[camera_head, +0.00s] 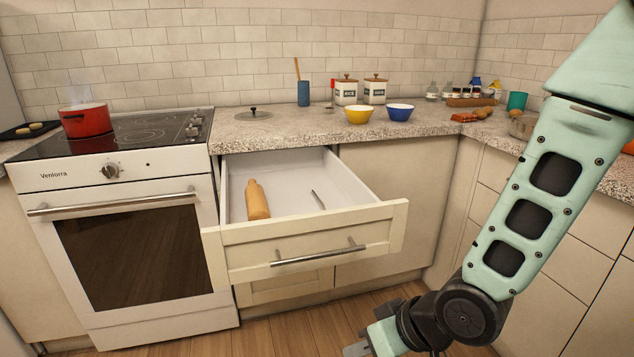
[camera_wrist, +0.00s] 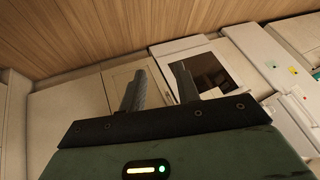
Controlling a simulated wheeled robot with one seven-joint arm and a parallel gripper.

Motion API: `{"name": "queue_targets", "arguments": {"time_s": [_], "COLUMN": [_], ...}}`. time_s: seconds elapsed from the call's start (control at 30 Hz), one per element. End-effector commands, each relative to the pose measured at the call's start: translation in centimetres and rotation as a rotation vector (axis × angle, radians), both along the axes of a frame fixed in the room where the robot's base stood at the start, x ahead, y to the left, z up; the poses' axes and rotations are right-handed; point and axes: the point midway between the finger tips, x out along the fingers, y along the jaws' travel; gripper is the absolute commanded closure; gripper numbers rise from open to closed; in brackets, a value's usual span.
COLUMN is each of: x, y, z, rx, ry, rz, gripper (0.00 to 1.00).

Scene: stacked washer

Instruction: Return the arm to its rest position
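My pale green arm reaches down the right side of the head view, with its elbow low and its lower end near the bottom edge. My gripper (camera_head: 358,348) is low in front of the open drawer and partly cut off by the frame. In the wrist view my gripper (camera_wrist: 159,78) shows two grey fingers standing apart with nothing between them. Cabinet fronts and the wooden floor lie beyond the fingers.
An oven (camera_head: 130,250) carries a steaming red pot (camera_head: 86,120). Bowls and canisters crowd the counter. Floor in front is clear.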

Motion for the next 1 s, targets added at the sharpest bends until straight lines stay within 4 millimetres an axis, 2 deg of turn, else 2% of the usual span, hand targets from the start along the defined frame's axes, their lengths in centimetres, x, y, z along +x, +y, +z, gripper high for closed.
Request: {"name": "queue_targets", "arguments": {"time_s": [0.1, 0.3, 0.63, 0.7, 0.87, 1.0], "x": [-1.9, -6.5, -14.0, -13.9, -13.8, -13.8], "y": [-1.5, -3.9, -6.2, -6.2, -6.2, -6.2], "z": [2.6, 6.5, 11.7, 13.7, 16.7, 20.0], "rx": [-0.172, -0.368, -0.506, -0.506, -0.506, -0.507], "ry": [0.022, 0.116, 0.268, 0.275, 0.275, 0.274], "rz": [0.047, 0.100, 0.188, 0.185, 0.183, 0.182], "gripper": [0.68, 0.68, 0.68, 0.68, 0.68, 0.68]}}
